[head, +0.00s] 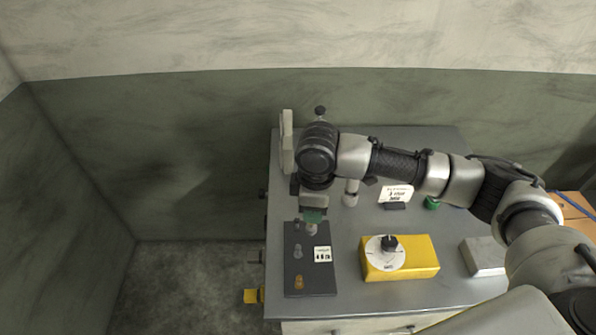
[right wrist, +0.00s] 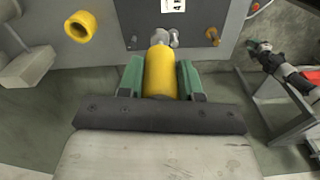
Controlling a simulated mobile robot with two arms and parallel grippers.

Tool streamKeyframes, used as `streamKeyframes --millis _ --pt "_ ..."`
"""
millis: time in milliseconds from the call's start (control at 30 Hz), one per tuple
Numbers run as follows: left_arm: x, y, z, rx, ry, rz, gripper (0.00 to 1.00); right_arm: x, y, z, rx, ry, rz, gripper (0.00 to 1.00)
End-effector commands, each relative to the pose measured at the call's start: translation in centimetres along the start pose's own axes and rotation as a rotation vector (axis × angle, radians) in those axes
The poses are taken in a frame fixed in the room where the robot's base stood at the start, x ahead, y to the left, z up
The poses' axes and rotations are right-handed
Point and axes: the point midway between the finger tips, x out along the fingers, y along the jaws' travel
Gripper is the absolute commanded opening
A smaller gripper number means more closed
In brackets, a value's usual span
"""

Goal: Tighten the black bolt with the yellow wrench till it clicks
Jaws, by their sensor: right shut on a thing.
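My right gripper (right wrist: 162,82) is shut on a yellow cylindrical handle (right wrist: 160,72), which I take for the yellow wrench. Its green fingers grip both sides, and a grey metal head (right wrist: 163,38) shows at the far end against a grey panel. A small dark bolt (right wrist: 132,41) sits on that panel left of the head, apart from it. Whether the head is around a bolt is hidden. In the head view the right gripper (head: 313,214) is over the bench's left part; the handle cannot be made out there. What looks like my left gripper (right wrist: 258,46) hangs far right; its jaws are unclear.
On the grey bench (head: 345,300) are a black plate with small pegs (head: 312,283), a yellow box with a dial (head: 413,262) and a grey block (head: 482,258). Floor left of the bench is clear.

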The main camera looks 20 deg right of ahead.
Motion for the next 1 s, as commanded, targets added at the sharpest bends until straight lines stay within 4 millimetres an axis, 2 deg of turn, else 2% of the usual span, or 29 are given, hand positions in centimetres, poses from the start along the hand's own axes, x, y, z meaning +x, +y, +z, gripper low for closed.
streamKeyframes --millis 33,167,300,433,633,1000 --pt "-1.1 0.5 0.1 0.000 -0.003 0.007 0.43 -0.9 0.6 -0.6 -0.098 0.001 0.001 0.00" --pt "-2.4 1.0 -0.1 0.001 -0.004 0.014 0.43 -1.4 2.0 -1.8 -0.378 -0.003 0.002 0.00" --pt "-3.5 0.7 -0.2 0.002 -0.003 0.010 0.43 -1.9 3.2 -2.9 -0.641 -0.007 0.005 0.00" --pt "-4.1 0.0 -0.3 0.004 -0.002 0.001 0.43 -2.1 4.0 -3.5 -0.816 -0.012 0.006 0.00" --pt "-4.4 -0.4 -0.6 0.001 0.003 -0.005 0.43 -2.1 4.5 -4.0 -0.934 -0.015 0.007 0.00" --pt "-4.4 -0.3 -0.8 0.001 0.005 -0.003 0.43 -2.1 4.5 -4.0 -0.941 -0.015 0.007 0.00"
